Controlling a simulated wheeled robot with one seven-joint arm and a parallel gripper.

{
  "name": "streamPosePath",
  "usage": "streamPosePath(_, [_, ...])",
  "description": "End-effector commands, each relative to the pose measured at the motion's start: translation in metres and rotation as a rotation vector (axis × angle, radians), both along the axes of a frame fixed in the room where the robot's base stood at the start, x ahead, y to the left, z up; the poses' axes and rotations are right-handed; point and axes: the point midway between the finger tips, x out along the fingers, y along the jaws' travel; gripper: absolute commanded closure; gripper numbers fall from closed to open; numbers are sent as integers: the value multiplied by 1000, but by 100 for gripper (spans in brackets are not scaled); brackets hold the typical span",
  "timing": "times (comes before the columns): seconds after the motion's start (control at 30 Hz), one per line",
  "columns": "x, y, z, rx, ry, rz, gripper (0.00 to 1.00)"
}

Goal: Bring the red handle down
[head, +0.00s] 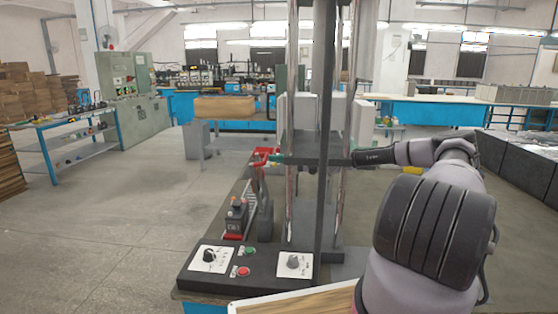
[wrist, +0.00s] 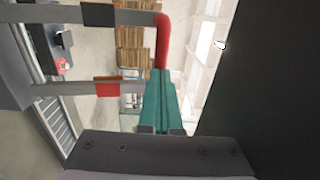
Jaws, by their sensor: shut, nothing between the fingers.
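The red handle (head: 263,153) sits at the top of a lever mechanism, left of the tall metal posts. In the wrist view the red handle (wrist: 163,38) is a rounded bar running down to the fingertips, with grey metal bars to its left. My gripper (head: 277,159) reaches in from the right, behind the posts, with its green fingers beside the handle. In the wrist view the green fingers of my gripper (wrist: 159,74) are closed together, their tips at the handle's lower end. I cannot tell whether they touch it. Nothing shows held between them.
The black control base (head: 220,265) has knobs and green and red buttons. Tall metal posts (head: 325,120) stand in front of my gripper. A dark vertical panel (wrist: 270,90) fills the right of the wrist view. Open floor (head: 110,220) lies to the left.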

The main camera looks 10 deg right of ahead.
Motion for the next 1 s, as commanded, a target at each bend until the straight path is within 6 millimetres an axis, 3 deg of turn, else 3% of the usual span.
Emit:
streamPosePath(0.37, [3,10,3,-51,13,2,100])
streamPosePath(0.53, [8,29,6,-136,39,4,100])
streamPosePath(1.0, [32,102,0,-123,42,3,100])
